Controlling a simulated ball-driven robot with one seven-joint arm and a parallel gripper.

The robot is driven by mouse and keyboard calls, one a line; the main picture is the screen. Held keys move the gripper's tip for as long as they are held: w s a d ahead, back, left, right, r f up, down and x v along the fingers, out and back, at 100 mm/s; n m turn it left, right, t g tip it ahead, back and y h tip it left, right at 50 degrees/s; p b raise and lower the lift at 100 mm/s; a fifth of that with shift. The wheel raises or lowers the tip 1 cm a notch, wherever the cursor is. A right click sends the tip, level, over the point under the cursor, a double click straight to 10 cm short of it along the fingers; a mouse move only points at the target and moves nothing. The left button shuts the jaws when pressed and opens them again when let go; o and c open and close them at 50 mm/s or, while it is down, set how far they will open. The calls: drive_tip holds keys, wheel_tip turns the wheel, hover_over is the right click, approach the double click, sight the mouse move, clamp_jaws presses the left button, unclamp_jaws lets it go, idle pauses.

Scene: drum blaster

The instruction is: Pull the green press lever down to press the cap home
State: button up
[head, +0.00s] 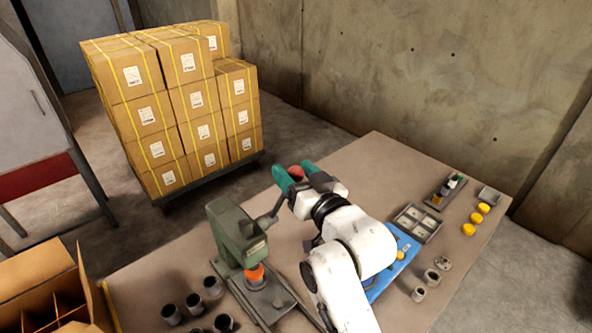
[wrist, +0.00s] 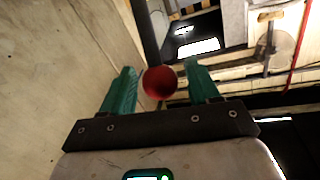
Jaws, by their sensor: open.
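The green press (head: 233,230) stands on the table in the head view. Its lever (head: 272,214) slants up to the right, and a red ball knob (head: 296,171) shows at its upper end. An orange cap (head: 254,272) sits under the press head; whether it is seated cannot be told. My gripper (head: 294,173) is at the knob with its teal fingers apart. In the wrist view the red knob (wrist: 160,83) lies between the two open fingers, with a gap visible on the right side. My gripper hides part of the lever below the knob.
Several dark cups (head: 194,303) stand left of the press. A blue mat (head: 395,262), a grey compartment tray (head: 416,223), yellow caps (head: 476,221) and grey parts (head: 431,277) lie to the right. Stacked cartons (head: 170,105) stand behind. The table's far middle is clear.

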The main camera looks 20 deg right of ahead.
drive_tip(key=shift+c, duration=0.3)
clamp_jaws()
idle(0.3)
